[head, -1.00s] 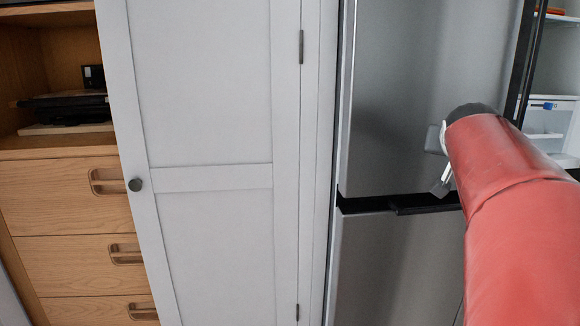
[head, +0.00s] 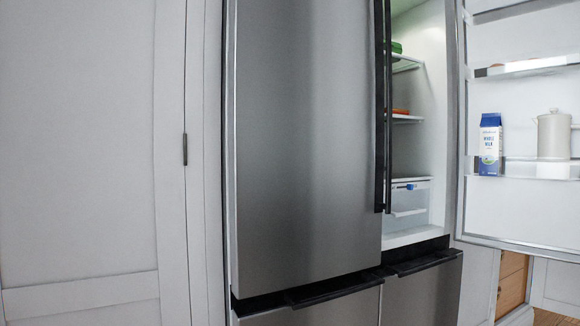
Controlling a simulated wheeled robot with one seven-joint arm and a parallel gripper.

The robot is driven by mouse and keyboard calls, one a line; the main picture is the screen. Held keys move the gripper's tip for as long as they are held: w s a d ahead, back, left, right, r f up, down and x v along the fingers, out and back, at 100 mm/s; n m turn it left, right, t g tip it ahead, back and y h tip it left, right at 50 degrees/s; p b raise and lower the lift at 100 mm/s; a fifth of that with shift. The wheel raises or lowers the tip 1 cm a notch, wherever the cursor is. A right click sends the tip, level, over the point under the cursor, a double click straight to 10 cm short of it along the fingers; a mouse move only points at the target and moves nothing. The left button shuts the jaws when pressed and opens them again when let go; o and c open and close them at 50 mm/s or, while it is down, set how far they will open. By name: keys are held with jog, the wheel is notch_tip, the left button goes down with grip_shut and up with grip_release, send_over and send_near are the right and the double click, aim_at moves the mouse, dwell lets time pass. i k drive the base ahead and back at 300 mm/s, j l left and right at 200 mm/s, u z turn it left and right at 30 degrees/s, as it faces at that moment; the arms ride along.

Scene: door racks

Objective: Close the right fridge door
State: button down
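The right fridge door (head: 520,215) stands wide open at the right of the head view, its white inner side facing me. Its shelves hold a blue and white milk carton (head: 490,145) and a pale jug (head: 553,135). The left fridge door (head: 305,140) is shut, a steel panel with a long dark handle (head: 384,110) at its right edge. Between them the lit fridge interior (head: 432,130) shows shelves and a clear drawer (head: 408,197). The right door's outer face and handle are hidden. My gripper is out of view.
Steel drawers (head: 420,290) with dark grips lie below the doors. A pale cabinet door (head: 80,150) stands at the left.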

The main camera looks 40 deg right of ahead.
aim_at(516, 211)
jog(key=k+l+u, duration=0.1)
jog(key=l, duration=0.5)
jog(key=k+l+u, duration=0.1)
jog(key=l, duration=0.55)
jog(key=k+l+u, duration=0.15)
jog(key=l, duration=0.45)
jog(key=k+l+u, duration=0.1)
jog(key=k+l, duration=0.15)
jog(key=l, duration=0.3)
jog(key=k+l+u, duration=0.1)
jog(key=l, duration=0.45)
jog(key=k+l+u, duration=0.1)
jog(key=k+l, duration=0.25)
jog(key=l, duration=0.2)
jog(key=k+l+u, duration=0.15)
jog(key=l, duration=0.4)
jog(key=k+l+u, duration=0.1)
jog(key=k+l, duration=0.25)
jog(key=l, duration=0.15)
jog(key=k+l, duration=0.1)
jog(key=l, duration=0.25)
jog(key=k+l+u, duration=0.1)
jog(key=l, duration=0.2)
jog(key=k+l, duration=0.15)
jog(key=l, duration=0.2)
jog(key=k+l+u, duration=0.1)
jog(key=l, duration=0.55)
jog(key=i, duration=0.1)
